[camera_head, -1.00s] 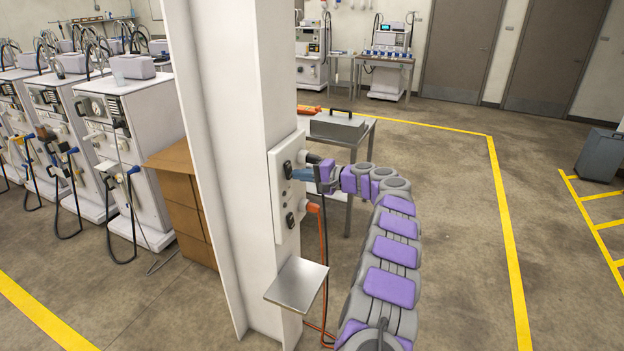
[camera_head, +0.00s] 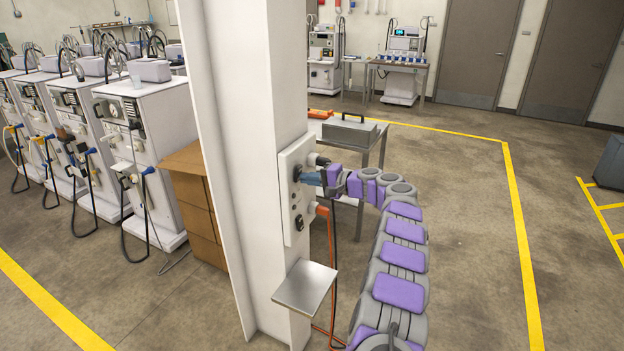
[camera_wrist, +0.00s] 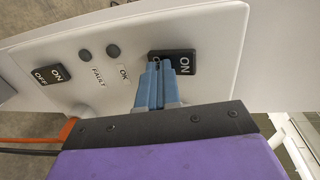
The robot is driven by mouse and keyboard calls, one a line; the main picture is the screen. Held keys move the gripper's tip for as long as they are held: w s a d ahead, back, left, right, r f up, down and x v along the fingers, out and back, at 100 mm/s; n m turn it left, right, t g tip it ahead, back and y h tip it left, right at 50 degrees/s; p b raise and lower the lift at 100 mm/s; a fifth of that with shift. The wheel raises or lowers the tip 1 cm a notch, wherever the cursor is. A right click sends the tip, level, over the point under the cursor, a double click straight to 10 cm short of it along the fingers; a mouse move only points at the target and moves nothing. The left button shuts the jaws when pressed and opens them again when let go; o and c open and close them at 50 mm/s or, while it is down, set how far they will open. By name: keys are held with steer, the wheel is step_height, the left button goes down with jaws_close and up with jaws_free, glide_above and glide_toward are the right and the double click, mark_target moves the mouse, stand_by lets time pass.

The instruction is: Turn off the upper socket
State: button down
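The white socket panel (camera_head: 290,205) is on the side of the white column. Its upper switch (camera_head: 297,173) is black; in the wrist view this switch (camera_wrist: 184,63) shows "ON", and the fingers cover part of it. The lower black switch (camera_head: 299,223) also shows in the wrist view (camera_wrist: 52,76), marked ON and OFF. My gripper (camera_head: 304,178) has its blue fingers together and empty. In the wrist view the fingertips (camera_wrist: 156,64) are at the upper switch's edge; I cannot tell whether they press it.
A black plug (camera_head: 321,160) and an orange plug (camera_head: 322,211) with hanging cables are on the panel's right side. A metal shelf (camera_head: 305,287) juts out below. A table with a grey case (camera_head: 350,131) stands behind my arm. Open floor lies to the right.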

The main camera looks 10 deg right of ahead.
steer(key=s+d+f, duration=0.2)
steer(key=s+d, duration=0.6)
steer(key=d, duration=0.2)
steer(key=shift+d+f, duration=0.15)
steer(key=shift+d, duration=0.25)
steer(key=shift+d, duration=0.2)
